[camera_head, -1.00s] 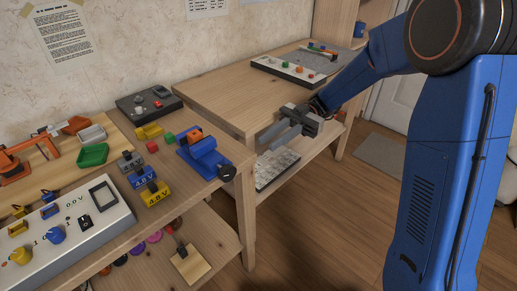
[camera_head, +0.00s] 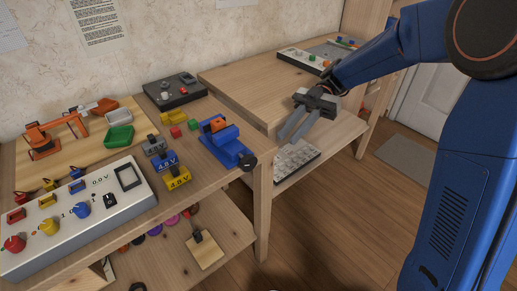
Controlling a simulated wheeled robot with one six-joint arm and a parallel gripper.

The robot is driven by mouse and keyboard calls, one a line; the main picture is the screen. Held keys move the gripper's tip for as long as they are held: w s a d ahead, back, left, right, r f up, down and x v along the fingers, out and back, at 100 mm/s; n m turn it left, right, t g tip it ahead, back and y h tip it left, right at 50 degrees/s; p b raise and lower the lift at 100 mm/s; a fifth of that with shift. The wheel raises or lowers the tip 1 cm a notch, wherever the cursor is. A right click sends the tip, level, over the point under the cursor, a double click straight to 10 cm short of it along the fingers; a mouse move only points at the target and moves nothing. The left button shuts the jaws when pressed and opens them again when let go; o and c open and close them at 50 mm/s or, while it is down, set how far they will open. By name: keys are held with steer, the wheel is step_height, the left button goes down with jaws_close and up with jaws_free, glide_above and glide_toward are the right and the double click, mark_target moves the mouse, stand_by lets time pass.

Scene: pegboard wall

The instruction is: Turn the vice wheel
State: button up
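The blue vice (camera_head: 225,143) sits at the right front corner of the left workbench, with an orange piece (camera_head: 213,125) at its jaws. Its dark round wheel (camera_head: 248,162) is on the end facing the bench edge. My gripper (camera_head: 293,136) is to the right of the vice, over the gap by the right table's front edge, apart from the wheel. Its two grey fingers are spread and point down and left, with nothing between them.
Yellow, red and green blocks (camera_head: 176,132) and battery blocks (camera_head: 172,175) stand left of the vice. A white control panel (camera_head: 125,203) lies at the bench front. The right table (camera_head: 250,80) is mostly bare; a keyboard-like tray (camera_head: 292,160) lies on its lower shelf.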

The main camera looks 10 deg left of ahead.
steer(key=s+a+r+t+h, duration=0.2)
steer(key=s+a+h, duration=0.2)
steer(key=s+h, duration=0.1)
steer(key=t+h, duration=0.2)
steer(key=t, duration=0.9)
glide_toward(246, 157)
steer(key=shift+m, duration=0.3)
step_height(246, 157, down, 10)
steer(key=shift+a+f, duration=0.1)
steer(key=shift+a, duration=0.05)
steer(key=shift+c, duration=0.6)
jaws_close()
